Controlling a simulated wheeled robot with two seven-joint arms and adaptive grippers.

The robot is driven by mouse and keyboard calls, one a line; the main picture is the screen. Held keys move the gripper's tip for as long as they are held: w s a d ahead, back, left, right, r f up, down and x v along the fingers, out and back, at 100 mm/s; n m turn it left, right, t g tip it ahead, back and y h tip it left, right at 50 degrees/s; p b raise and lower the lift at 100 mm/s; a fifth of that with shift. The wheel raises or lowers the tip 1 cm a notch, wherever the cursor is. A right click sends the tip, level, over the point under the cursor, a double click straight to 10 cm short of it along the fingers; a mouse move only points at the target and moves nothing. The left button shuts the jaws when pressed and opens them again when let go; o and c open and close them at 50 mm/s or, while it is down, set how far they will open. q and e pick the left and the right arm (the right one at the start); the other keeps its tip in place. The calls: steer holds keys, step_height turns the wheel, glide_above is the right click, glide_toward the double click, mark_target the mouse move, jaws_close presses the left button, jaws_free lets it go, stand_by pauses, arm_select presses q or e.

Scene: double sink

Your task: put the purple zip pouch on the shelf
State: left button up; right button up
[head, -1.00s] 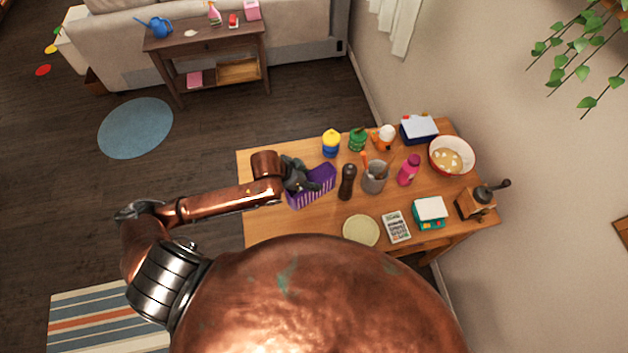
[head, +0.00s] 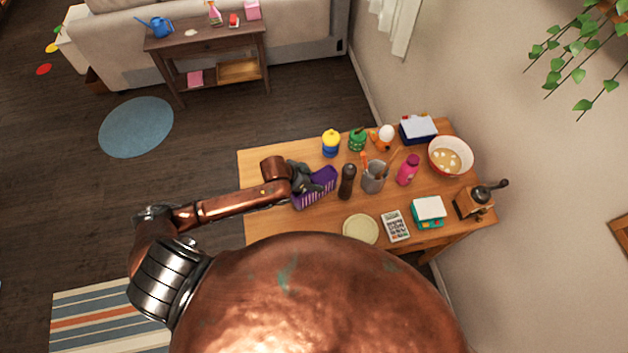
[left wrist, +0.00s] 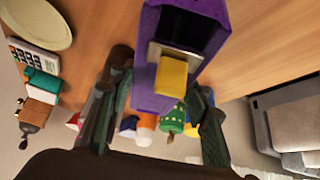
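A purple, upright thing with pale stripes on its side (head: 317,190) stands at the left end of the wooden table. It looks more like an open container than a flat pouch, and no zip shows. In the left wrist view the purple thing (left wrist: 152,95) has a dark hollow, a metal plate and a yellow block. My left gripper (head: 306,180) is at its left end in the head view. In the left wrist view its fingers (left wrist: 155,90) are spread apart, with purple between and beyond them. Whether they touch it is unclear. My right gripper is not in view.
A dark side table with a lower shelf (head: 218,78) stands by the sofa, holding a pink item and a wooden tray. On the wooden table (head: 275,225), a pepper mill (head: 347,181), a utensil cup (head: 373,178) and a plate (head: 360,229) are close by.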

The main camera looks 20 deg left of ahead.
arm_select(q)
steer(key=o, duration=0.5)
